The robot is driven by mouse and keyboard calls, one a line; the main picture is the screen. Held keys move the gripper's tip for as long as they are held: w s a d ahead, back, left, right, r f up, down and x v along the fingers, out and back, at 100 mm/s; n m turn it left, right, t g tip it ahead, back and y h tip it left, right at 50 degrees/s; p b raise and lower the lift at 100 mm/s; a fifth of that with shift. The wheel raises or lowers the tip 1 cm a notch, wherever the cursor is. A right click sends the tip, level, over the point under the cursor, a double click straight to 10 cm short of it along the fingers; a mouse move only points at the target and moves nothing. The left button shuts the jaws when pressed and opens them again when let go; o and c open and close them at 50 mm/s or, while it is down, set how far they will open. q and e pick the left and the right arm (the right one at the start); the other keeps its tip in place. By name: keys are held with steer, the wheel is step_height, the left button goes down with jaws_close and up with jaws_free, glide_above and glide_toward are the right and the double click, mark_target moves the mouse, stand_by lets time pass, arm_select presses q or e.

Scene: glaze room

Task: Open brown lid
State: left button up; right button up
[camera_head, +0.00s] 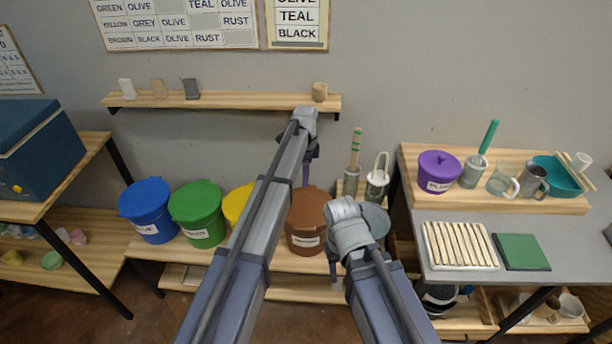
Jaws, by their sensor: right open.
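The brown bucket (297,229) stands on the low wooden bench in the row of coloured buckets, with a pale label on its front. Its brown lid (309,204) appears to be in place on top; its right edge is close behind my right arm. My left gripper (306,178) points down just above the lid's back part. Its fingers are small and dark, so I cannot tell whether they are open or touch the lid. My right gripper (334,268) is open and empty, low at the bucket's right front side, partly hidden by its own wrist.
Blue (147,206), green (197,211) and yellow (236,204) buckets stand to the left, a grey one (377,219) to the right. A wall shelf (232,101) is behind. A table (450,285) at the right holds a purple bucket (439,168) and cups.

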arm_select(q)
steer(key=r+p, duration=0.4)
steer(key=r, duration=0.1)
steer(key=shift+w, duration=0.2)
steer(key=shift+s, duration=0.1)
steer(key=s+n+y, duration=0.1)
steer(key=s+n, duration=1.3)
steer(key=s, duration=2.1)
